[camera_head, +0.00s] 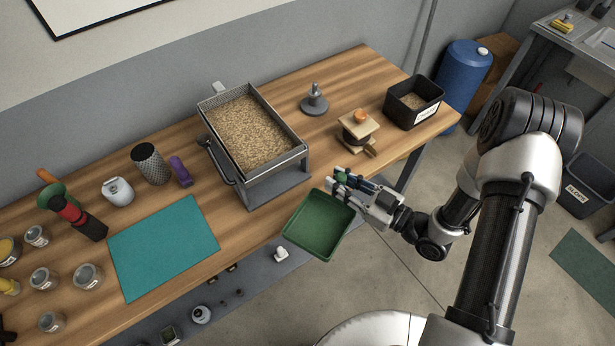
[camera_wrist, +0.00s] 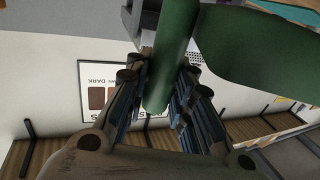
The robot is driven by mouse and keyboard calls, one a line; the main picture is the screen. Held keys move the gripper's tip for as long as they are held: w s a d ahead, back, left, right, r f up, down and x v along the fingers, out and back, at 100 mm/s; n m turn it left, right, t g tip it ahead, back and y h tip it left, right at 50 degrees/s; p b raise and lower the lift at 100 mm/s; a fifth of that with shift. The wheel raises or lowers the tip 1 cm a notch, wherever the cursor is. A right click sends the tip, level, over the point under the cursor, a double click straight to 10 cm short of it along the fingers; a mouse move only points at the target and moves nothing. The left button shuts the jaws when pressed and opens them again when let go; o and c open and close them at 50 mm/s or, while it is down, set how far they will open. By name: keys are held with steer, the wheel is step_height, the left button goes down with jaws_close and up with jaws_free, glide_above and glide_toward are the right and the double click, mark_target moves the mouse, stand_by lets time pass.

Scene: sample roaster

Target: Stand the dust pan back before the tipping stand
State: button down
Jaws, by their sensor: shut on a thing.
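The dust pan (camera_head: 318,224) is a green square tray with a raised rim. In the head view it hangs tilted in the air at the table's front edge, in front of the tipping stand. My gripper (camera_head: 345,182) is shut on its green handle, which shows between the fingers in the wrist view (camera_wrist: 172,62). The pan's green body (camera_wrist: 258,45) fills the upper right of that view. The tipping stand (camera_head: 268,180) is a grey frame on a grey base. It carries a mesh-edged tray (camera_head: 250,135) full of tan grains.
A teal mat (camera_head: 163,247) lies left of the stand. A wooden block piece with an orange knob (camera_head: 358,128), a grey weight-like object (camera_head: 314,100) and a black bin (camera_head: 413,102) stand to its right. Bare wood lies between the stand and the table's front edge.

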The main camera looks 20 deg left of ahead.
mark_target(297, 157)
steer(key=b+x, duration=0.1)
steer(key=x, duration=0.8)
steer(key=shift+w+a, duration=0.1)
steer(key=shift+f+b, duration=0.9)
steer(key=shift+f, duration=0.8)
steer(key=shift+f+b, duration=0.6)
steer(key=c, duration=1.7)
jaws_free()
